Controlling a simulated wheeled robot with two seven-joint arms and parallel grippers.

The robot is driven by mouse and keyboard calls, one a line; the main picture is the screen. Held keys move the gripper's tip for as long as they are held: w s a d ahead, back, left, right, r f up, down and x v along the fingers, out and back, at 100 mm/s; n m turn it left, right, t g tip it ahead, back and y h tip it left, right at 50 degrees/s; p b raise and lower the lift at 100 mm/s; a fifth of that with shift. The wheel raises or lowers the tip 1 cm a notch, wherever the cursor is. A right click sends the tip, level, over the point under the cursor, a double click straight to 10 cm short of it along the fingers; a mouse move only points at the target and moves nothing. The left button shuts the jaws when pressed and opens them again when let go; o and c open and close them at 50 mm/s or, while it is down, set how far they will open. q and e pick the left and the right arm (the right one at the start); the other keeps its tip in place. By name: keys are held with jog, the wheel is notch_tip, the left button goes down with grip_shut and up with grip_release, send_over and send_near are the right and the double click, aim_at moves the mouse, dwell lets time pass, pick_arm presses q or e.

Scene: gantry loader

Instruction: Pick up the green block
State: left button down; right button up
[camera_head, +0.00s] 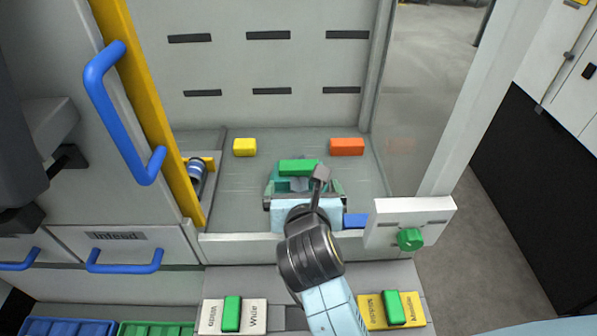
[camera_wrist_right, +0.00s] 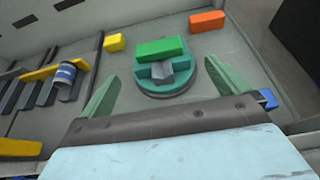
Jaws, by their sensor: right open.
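The green block (camera_head: 297,167) lies on a round teal fixture with a grey middle piece, inside the loader bay. In the right wrist view the green block (camera_wrist_right: 160,48) rests across the far side of the teal fixture (camera_wrist_right: 158,88). My right gripper (camera_head: 304,188) reaches into the bay from the front and partly covers the fixture in the head view. In its wrist view the right gripper (camera_wrist_right: 163,72) is open, with its two green fingers apart on either side of the fixture. The block is beyond the fingers and not held. My left gripper is not in view.
A yellow block (camera_head: 245,147) and an orange block (camera_head: 347,146) lie behind the green block. A blue block (camera_head: 355,220) is at the bay's front right. A green knob (camera_head: 410,239) sits front right.

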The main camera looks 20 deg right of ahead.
send_near(299, 164)
jog(key=x, duration=0.3)
jog(key=shift+w+d+f, duration=0.15)
jog(key=shift+w+d, duration=0.15)
jog(key=shift+b+x, duration=0.5)
jog(key=shift+x, duration=2.15)
jog(key=shift+a, duration=0.25)
jog(key=shift+c, duration=0.4)
jog(key=c, duration=0.8)
